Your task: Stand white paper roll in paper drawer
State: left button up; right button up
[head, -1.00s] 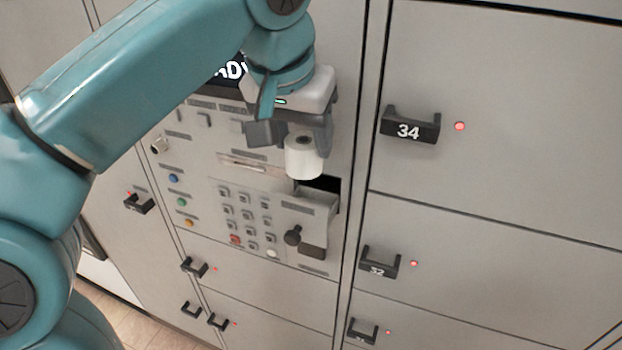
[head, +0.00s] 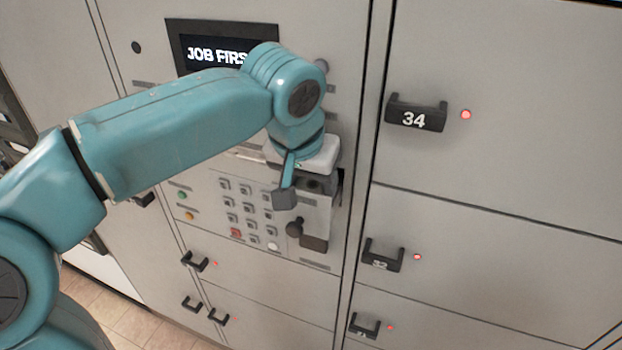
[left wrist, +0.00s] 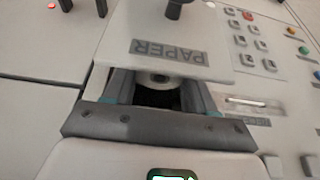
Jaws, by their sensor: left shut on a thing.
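My left gripper (head: 299,190) is over the paper drawer (head: 318,215), low on the machine panel. In the left wrist view, its two fingers (left wrist: 160,95) reach down behind the drawer front labelled PAPER (left wrist: 168,52), which appears upside down there. The fingers are shut on the white paper roll (left wrist: 158,78). Only a small part of the roll, near its core end, shows between them, inside the dark drawer opening. The roll is hidden in the head view behind my gripper. I cannot tell whether it touches the drawer floor. My right gripper is not in view.
A keypad (head: 245,212) and a black knob (head: 295,228) are close to the gripper. Locker doors with black handles (head: 416,115) stand to the right and below.

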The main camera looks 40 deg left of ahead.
pick_arm(q)
jog(key=shift+s+f, duration=0.1)
jog(key=shift+f, duration=0.15)
jog(key=o, duration=1.1)
jog(key=shift+r, duration=0.1)
jog(key=shift+o, duration=0.2)
jog(key=shift+d, duration=0.1)
jog(key=shift+r, duration=0.35)
jog(key=a+p+v, duration=0.1)
jog(key=v, duration=1)
jog(key=shift+s+d+r, duration=0.3)
jog(key=shift+d, duration=0.2)
